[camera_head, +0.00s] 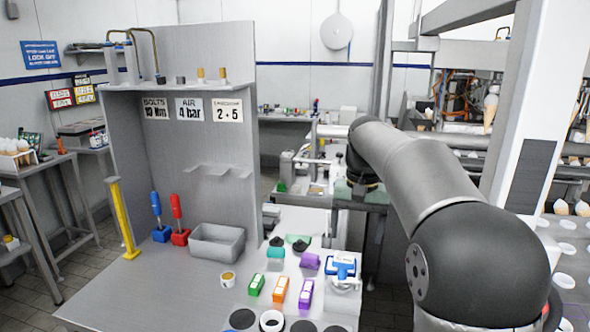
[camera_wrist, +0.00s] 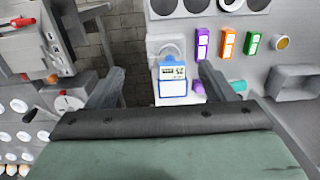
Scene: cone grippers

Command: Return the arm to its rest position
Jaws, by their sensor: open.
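My arm (camera_head: 420,170) reaches from the lower right of the head view toward the back, past the bench's right side. In the wrist view my gripper (camera_wrist: 162,70) shows two dark fingers spread wide apart with nothing held between them. A blue and white labelled piece (camera_wrist: 173,82) appears in the gap between the fingers, but it rests on the bench fixture, apart from them. The same piece shows in the head view (camera_head: 342,266). The fingertips cannot be made out in the head view.
The bench (camera_head: 170,290) carries green, orange and purple labelled blocks (camera_head: 280,291), a grey bin (camera_head: 217,243), red and blue tools (camera_head: 177,220) and a yellow post (camera_head: 122,217). A panel with a shelf stands behind. Machinery and a holed tray (camera_head: 566,281) stand at the right.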

